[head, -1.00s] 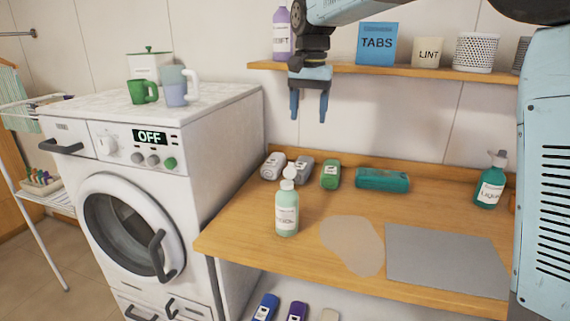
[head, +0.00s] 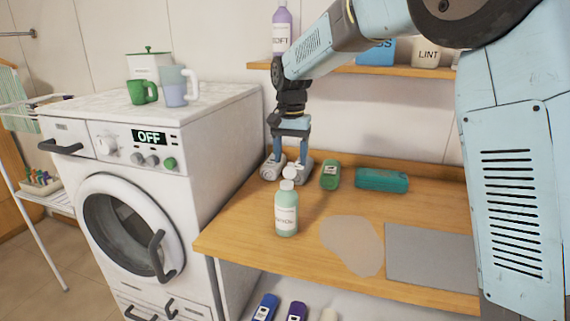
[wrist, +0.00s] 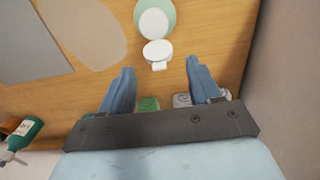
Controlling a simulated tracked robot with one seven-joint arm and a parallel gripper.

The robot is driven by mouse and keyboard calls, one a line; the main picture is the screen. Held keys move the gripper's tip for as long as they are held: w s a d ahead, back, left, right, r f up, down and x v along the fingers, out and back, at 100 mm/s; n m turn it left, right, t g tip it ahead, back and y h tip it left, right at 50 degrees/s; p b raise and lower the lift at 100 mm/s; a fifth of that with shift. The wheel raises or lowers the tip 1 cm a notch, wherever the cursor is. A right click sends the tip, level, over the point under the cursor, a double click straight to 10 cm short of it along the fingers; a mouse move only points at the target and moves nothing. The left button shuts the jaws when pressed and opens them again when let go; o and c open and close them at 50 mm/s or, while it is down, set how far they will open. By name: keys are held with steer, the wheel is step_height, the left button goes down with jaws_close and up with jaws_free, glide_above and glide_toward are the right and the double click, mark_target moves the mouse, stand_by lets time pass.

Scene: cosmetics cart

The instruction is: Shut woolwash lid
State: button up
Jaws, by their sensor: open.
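The woolwash bottle (head: 287,212) is a mint-green bottle with a label, upright on the wooden counter near its left front part. Its white lid (head: 290,173) is flipped open on the far side of the cap. In the wrist view the open lid (wrist: 157,50) hangs off the round white cap (wrist: 153,23), toward my fingers. My gripper (head: 289,160) is open and empty, pointing down behind the bottle. In the wrist view my fingertips (wrist: 160,68) are spread to either side of the lid, apparently apart from it.
Grey bottles (head: 302,166), a green bottle (head: 330,175) and a teal roll-shaped item (head: 382,180) lie along the back of the counter. The washing machine (head: 150,170) stands left. A beige patch (head: 352,243) and grey mat (head: 430,255) lie right of the bottle.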

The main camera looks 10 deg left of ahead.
mark_target(290, 171)
steer(key=shift+f, duration=1.45)
steer(key=shift+c, duration=0.4)
